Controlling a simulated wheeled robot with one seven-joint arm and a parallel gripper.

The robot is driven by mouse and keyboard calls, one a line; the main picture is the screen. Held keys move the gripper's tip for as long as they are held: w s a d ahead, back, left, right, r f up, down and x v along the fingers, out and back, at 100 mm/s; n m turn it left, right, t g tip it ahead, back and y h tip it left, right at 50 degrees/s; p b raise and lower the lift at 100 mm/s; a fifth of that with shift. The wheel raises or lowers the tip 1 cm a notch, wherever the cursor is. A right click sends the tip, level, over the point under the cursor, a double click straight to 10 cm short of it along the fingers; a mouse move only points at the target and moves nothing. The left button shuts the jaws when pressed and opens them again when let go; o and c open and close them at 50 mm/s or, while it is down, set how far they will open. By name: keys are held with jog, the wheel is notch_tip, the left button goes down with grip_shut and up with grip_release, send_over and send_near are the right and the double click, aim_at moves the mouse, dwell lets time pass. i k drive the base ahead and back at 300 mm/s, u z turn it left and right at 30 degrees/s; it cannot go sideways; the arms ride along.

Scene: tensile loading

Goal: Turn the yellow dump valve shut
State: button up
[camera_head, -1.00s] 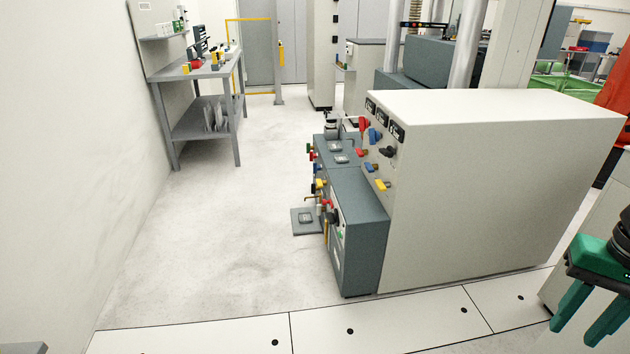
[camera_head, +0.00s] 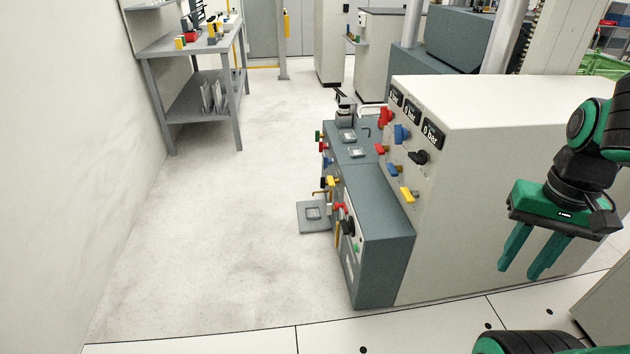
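A yellow valve handle (camera_head: 408,195) sits low on the front panel of the large pale cabinet (camera_head: 490,190), below red, blue and black handles. Another yellow handle (camera_head: 332,182) shows on the side of the low grey-blue unit. I cannot tell from the picture which one is the dump valve, nor how far either is turned. My gripper (camera_head: 532,262) is at the right, fingers pointing down, apart and with nothing between them. It shows in front of the cabinet's side, well clear of both yellow handles.
Dark pressure displays (camera_head: 412,112) top the panel. The grey-blue unit (camera_head: 375,215) juts out before the cabinet, with a small grey plate (camera_head: 314,214) beside it near the floor. A grey workbench (camera_head: 190,45) stands at the left wall. The pale floor (camera_head: 220,220) between is clear.

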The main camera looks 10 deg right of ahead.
aim_at(332, 182)
jog(key=u, duration=1)
jog(key=i, duration=2.8)
jog(key=z, duration=1.65)
